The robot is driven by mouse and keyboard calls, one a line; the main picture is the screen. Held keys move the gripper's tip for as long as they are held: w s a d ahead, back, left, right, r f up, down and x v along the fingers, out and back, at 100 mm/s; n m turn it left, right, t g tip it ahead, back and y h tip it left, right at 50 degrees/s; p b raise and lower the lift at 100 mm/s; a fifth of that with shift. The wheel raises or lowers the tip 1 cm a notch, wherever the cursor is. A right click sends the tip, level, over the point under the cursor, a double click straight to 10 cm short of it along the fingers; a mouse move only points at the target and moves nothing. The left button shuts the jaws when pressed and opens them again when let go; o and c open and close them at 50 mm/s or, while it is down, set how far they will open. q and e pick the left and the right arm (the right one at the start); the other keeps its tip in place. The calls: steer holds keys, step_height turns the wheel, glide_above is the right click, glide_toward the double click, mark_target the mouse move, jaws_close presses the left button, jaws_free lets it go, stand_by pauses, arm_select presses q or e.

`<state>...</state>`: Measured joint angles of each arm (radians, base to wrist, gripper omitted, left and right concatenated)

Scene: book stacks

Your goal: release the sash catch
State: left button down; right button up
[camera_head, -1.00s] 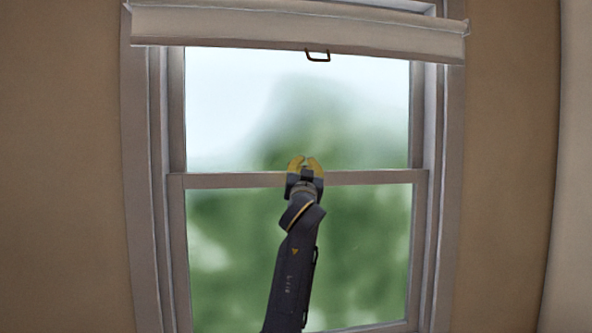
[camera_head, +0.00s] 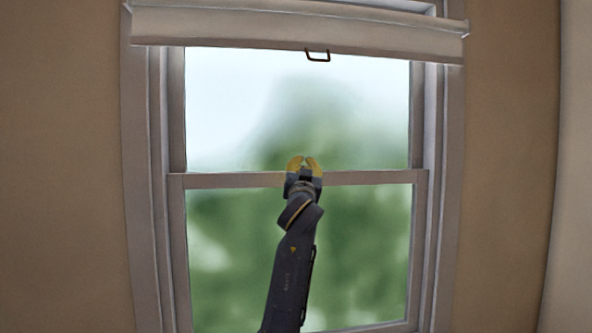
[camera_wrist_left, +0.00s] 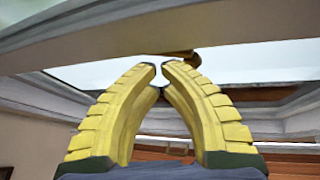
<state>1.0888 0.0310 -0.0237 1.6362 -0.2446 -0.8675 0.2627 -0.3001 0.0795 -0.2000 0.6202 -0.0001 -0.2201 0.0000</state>
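My left gripper (camera_head: 304,161) is in front of the window's middle rail (camera_head: 370,177), near its centre. In the left wrist view its yellow fingers (camera_wrist_left: 159,70) lean together, with a narrow gap between the tips and nothing seen held in it. A small brown piece (camera_wrist_left: 183,54), probably the sash catch, shows just beyond the tips and slightly right, against the pale rail (camera_wrist_left: 100,50). I cannot tell whether the fingers touch it. In the head view the gripper hides that part of the rail, so the catch is not clear there. My right gripper is not in view.
A rolled blind (camera_head: 230,28) with a dark pull handle (camera_head: 318,56) hangs across the window top. The window frame (camera_head: 142,180) stands at both sides, with brown wall (camera_head: 60,170) beyond. The space in front of the panes beside my arm is clear.

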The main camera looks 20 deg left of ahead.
arm_select(q)
steer(key=shift+w+a, duration=0.25)
steer(key=shift+a, duration=0.05)
stand_by(0.5)
steer(key=shift+s+d, duration=0.1)
stand_by(0.4)
steer(key=shift+s+d, duration=0.7)
steer(key=shift+d, duration=0.15)
steer(key=shift+s+d+f, duration=0.2)
steer(key=shift+s+d, duration=1.4)
steer(key=shift+d, duration=0.3)
